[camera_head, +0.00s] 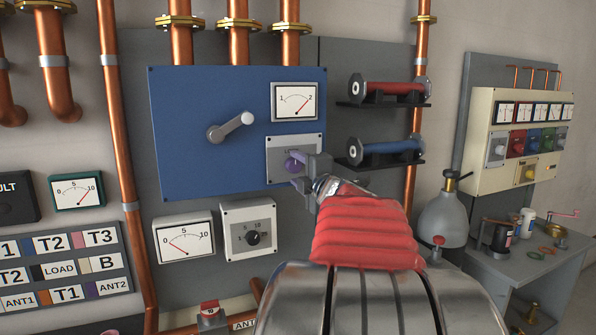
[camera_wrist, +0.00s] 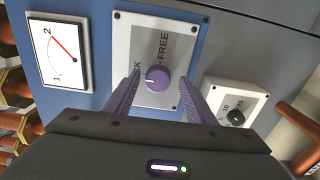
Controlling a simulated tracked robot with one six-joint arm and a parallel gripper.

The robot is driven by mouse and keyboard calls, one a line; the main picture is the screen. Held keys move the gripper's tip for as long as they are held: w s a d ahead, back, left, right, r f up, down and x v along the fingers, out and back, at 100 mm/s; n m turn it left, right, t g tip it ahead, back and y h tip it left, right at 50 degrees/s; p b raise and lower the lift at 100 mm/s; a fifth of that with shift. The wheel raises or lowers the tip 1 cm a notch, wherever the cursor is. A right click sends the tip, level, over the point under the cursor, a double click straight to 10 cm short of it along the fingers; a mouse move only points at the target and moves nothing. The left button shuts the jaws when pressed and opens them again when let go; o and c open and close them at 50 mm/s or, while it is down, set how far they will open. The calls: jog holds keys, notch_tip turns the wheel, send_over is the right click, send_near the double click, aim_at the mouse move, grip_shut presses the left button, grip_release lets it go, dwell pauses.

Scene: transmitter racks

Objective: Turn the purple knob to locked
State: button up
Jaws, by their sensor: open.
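The purple knob (camera_head: 293,162) sits on a light grey plate (camera_head: 275,160) at the lower right of a blue panel. In the wrist view the knob (camera_wrist: 157,78) is round with a white pointer mark, and its plate (camera_wrist: 128,50) carries the word FREE and a partly hidden word ending in K. The mark seems to point between the two words; I cannot tell its exact setting. My gripper (camera_wrist: 155,92) is open, with one finger on each side of the knob and visible gaps between. In the head view my gripper (camera_head: 306,170) covers part of the plate.
The blue panel (camera_head: 190,120) also bears a grey lever (camera_head: 230,127) and a 1–2 meter (camera_head: 295,101). Below it are a meter (camera_head: 184,240) and a black dial box (camera_head: 250,230). Red (camera_head: 395,88) and blue (camera_head: 390,149) cylinders stick out on the right. Copper pipes (camera_head: 120,150) run vertically.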

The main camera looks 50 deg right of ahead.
jog(key=shift+s, duration=0.1)
jog(key=shift+s+a+r, duration=0.1)
jog(key=shift+s+a, duration=0.1)
jog(key=shift+s, duration=0.15)
jog(key=v, duration=1.3)
jog(key=shift+w, duration=0.2)
